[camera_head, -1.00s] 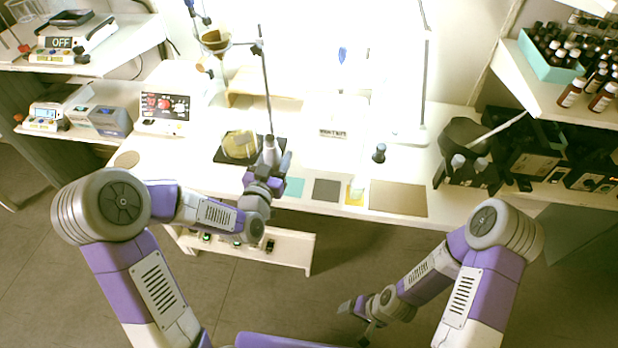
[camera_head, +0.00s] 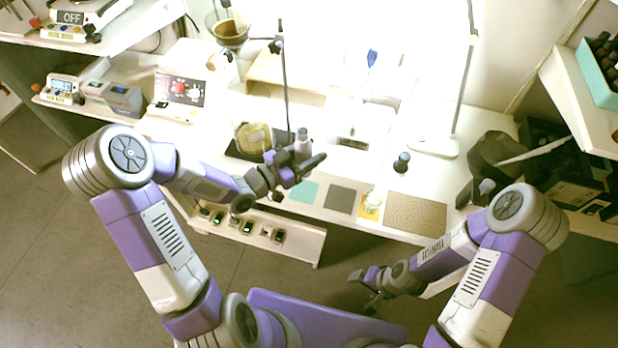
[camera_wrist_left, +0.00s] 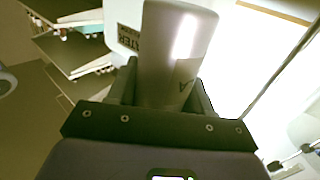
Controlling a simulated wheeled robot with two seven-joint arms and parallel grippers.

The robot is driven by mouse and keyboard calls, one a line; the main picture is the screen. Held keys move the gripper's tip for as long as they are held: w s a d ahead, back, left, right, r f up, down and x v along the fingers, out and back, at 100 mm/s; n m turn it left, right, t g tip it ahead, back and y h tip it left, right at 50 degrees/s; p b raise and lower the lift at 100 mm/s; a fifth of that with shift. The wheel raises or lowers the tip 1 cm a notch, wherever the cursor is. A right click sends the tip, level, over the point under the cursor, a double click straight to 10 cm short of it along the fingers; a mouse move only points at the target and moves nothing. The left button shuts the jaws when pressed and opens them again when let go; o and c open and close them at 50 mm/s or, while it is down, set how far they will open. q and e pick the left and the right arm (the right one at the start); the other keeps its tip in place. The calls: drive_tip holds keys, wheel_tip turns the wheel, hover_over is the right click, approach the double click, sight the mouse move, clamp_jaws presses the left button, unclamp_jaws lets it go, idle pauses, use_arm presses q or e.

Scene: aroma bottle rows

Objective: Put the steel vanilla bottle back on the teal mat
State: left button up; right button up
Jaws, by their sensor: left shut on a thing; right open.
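My left gripper (camera_head: 290,172) is shut on the steel vanilla bottle (camera_head: 302,146) at the front of the bench. The bottle looks upright, above and behind the teal mat (camera_head: 304,192); its exact height over the bench is hard to tell. In the left wrist view the pale metal bottle (camera_wrist_left: 175,50) stands between the fingers, with part of a dark letter label showing. The visible part of the teal mat is bare. My right gripper (camera_head: 370,288) is open and empty, low in front of the bench.
A dark grey mat (camera_head: 340,198), a yellow mat with a small jar (camera_head: 371,204) and a speckled brown mat (camera_head: 415,212) lie to the right. A small dark bottle (camera_head: 401,163) stands behind them. A yellowish round object (camera_head: 254,140) and a stand rod (camera_head: 285,80) are close to the left gripper.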

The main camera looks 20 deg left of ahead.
use_arm(q)
wheel_tip(320, 180, down, 10)
drive_tip(key=b, duration=0.3)
drive_tip(key=shift+w, duration=0.1)
drive_tip(key=shift+f+b, duration=0.2)
drive_tip(key=shift+b, duration=0.15)
drive_tip(key=o, duration=1.2)
drive_tip(key=shift+r, duration=0.1)
